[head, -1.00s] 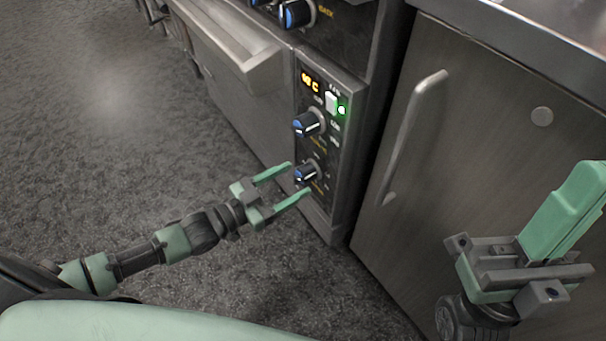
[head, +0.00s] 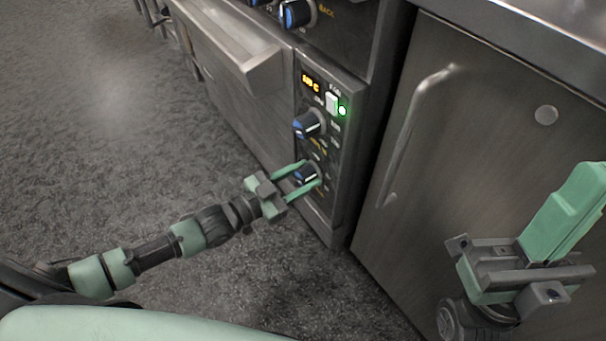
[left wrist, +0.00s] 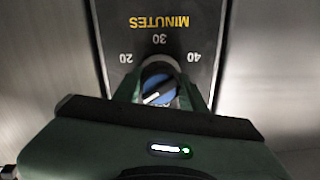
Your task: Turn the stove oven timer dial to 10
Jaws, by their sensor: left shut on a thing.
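The timer dial (head: 304,174) is the lower black knob with a blue face on the stove's narrow control panel. My left gripper (head: 312,172) is shut on this dial, with one green finger on each side. In the left wrist view the dial (left wrist: 158,88) sits between the fingers, and its white mark slants toward the lower left. Upside-down labels 20, 30, 40 and "MINUTES" (left wrist: 160,22) show above it. The rest of the scale is hidden by the gripper. My right gripper (head: 545,235) is at the right, away from the stove; its finger gap is not clear.
Another blue-faced knob (head: 308,124) sits just above the timer dial, under a lit orange display (head: 310,83) and a white switch with a green light. The oven door handle (head: 240,62) juts out at left. A steel cabinet (head: 480,150) stands right.

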